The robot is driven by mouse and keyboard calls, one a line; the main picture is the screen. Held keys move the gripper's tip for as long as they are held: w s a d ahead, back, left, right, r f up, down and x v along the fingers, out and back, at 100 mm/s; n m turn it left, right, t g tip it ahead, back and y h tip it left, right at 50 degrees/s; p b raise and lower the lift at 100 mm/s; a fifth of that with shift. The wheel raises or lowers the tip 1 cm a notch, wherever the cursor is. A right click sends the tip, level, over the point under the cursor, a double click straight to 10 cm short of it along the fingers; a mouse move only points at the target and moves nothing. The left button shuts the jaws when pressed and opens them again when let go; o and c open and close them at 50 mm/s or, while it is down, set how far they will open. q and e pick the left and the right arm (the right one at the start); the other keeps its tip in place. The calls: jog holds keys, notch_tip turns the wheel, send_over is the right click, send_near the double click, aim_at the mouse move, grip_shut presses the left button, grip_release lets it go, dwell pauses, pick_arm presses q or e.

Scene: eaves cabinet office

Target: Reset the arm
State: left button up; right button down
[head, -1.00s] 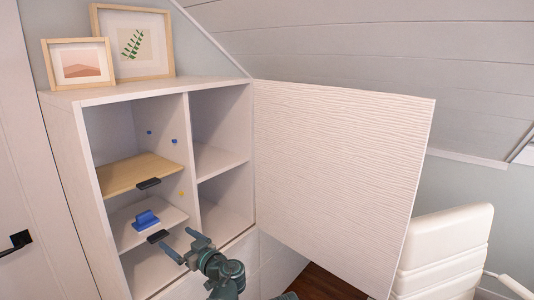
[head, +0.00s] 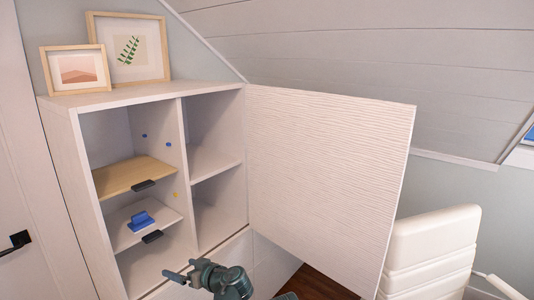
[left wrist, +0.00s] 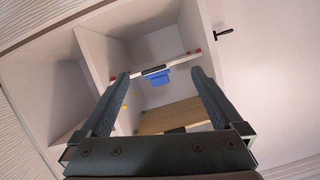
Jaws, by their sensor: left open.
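My left gripper (head: 182,269) is in front of the lower part of the open white cabinet (head: 140,94). Its jaws are apart and nothing is between them. In the left wrist view, the cabinet appears upside down, with the fingers of the left gripper (left wrist: 160,78) spread on either side of a blue object (left wrist: 157,81) farther off. That blue object also shows in the head view (head: 141,221), on a white shelf inside the cabinet. The right gripper does not show in either view.
The cabinet door (head: 325,175) stands wide open to the right. A wooden shelf (head: 125,177) with a dark handle (head: 143,185) is above the blue object. Two framed pictures (head: 77,71) stand on top. A white chair (head: 432,245) is at the right.

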pick_arm(q)
jog(key=s+d+f+m+g+h+p, duration=0.3)
jog(key=s+d+f+m+g+h, duration=0.1)
jog(key=s+d, duration=0.5)
jog(key=s+d+f+m+g+h+p, duration=0.3)
jog(key=s+d+m+h, duration=0.3)
jog(key=s+d+m, duration=0.2)
jog(key=shift+s+d+f+g+h, duration=0.3)
jog(key=shift+s+d+f+g, duration=0.35)
jog(key=shift+s, duration=0.6)
